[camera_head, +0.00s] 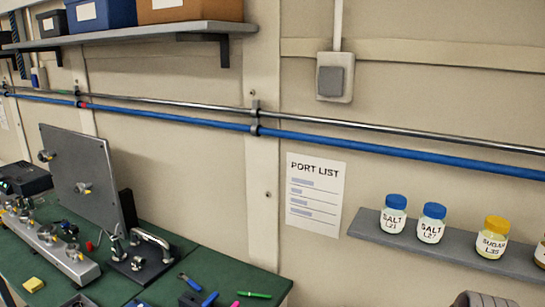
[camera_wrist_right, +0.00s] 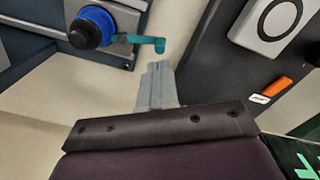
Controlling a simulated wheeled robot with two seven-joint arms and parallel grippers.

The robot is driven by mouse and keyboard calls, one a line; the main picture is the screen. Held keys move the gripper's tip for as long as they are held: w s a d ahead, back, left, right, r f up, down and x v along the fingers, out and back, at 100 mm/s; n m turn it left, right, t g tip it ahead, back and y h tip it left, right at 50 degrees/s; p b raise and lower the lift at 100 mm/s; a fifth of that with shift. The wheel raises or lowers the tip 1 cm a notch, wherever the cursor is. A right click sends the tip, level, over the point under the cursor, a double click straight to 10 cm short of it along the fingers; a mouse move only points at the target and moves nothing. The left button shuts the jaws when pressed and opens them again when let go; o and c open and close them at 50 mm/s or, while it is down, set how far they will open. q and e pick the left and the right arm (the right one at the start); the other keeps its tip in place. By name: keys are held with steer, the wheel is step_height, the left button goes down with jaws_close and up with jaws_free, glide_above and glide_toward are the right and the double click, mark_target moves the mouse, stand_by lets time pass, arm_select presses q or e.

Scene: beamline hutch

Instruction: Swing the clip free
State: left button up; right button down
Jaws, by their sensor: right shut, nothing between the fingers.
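In the right wrist view a teal clip-like lever (camera_wrist_right: 136,39) reaches right from beside a round blue knob (camera_wrist_right: 92,27) with a black cap. The knob and lever sit at a grey panel or bracket (camera_wrist_right: 128,18). I cannot pick out the lever in the head view. My left gripper is in neither view.
The right wrist view also shows a dark panel (camera_wrist_right: 222,75) with a white round-faced unit (camera_wrist_right: 264,25) and an orange piece (camera_wrist_right: 277,87). In the head view a green bench (camera_head: 185,268) holds instruments and tools, and a wall shelf (camera_head: 440,246) holds several jars.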

steer(key=shift+f, duration=0.25)
steer(key=shift+f+b, duration=0.15)
steer(key=shift+b, duration=0.25)
steer(key=shift+s+a, duration=0.1)
steer(key=shift+s, duration=0.05)
steer(key=shift+s+a+p, duration=0.25)
steer(key=shift+s+p, duration=0.1)
steer(key=shift+s, duration=0.1)
steer(key=shift+s, duration=0.1)
stand_by(0.3)
steer(key=shift+s+a, duration=0.15)
steer(key=shift+s, duration=0.45)
steer(key=shift+p, duration=0.3)
